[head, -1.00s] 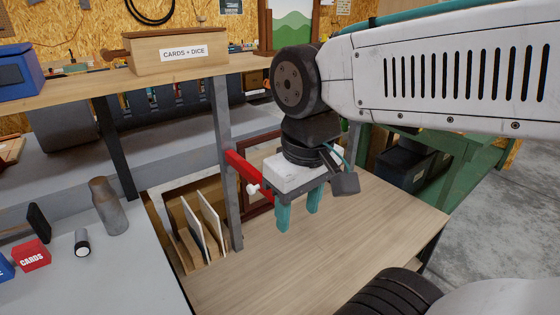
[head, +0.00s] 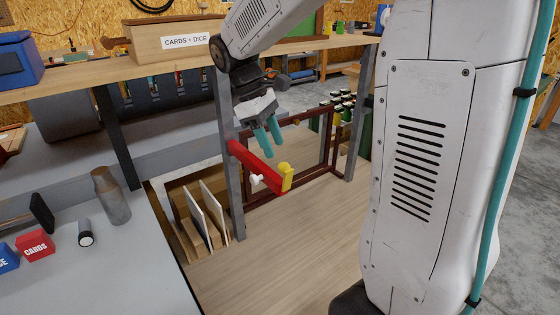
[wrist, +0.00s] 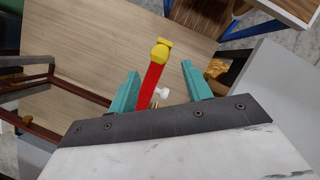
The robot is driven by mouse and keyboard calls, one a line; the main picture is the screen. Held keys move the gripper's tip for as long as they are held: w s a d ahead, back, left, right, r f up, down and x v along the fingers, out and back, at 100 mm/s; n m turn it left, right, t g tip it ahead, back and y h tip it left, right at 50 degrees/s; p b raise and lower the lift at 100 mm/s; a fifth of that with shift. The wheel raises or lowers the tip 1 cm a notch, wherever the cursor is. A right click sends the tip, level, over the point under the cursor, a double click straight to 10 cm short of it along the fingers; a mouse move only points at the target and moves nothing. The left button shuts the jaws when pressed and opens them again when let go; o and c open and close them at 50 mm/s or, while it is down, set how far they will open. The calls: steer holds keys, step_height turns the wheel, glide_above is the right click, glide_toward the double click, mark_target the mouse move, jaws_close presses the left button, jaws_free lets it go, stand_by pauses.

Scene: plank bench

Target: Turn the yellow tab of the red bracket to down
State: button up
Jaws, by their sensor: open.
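The red bracket (head: 256,164) is a red bar fixed to a grey post, sticking out toward the right. The yellow tab (head: 286,176) is at its free end and appears to stand up above the bar's end. A white knob (head: 257,180) is on the bar's side. My gripper (head: 274,151) is open and empty, above the bar and apart from the tab. In the wrist view the red bar (wrist: 149,92) runs between my gripper's spread teal fingers (wrist: 160,70), with the yellow tab (wrist: 161,51) beyond the fingertips and the white knob (wrist: 162,93) near the right finger.
The grey post (head: 229,170) and a dark red frame (head: 320,150) stand close around the bracket. White panels in a wooden rack (head: 190,240) are below left. The wooden bench top (head: 285,255) is clear.

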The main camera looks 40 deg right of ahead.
mark_target(281, 163)
steer(key=x, duration=0.6)
steer(key=shift+r, duration=0.1)
jaws_close()
steer(key=shift+a, duration=0.1)
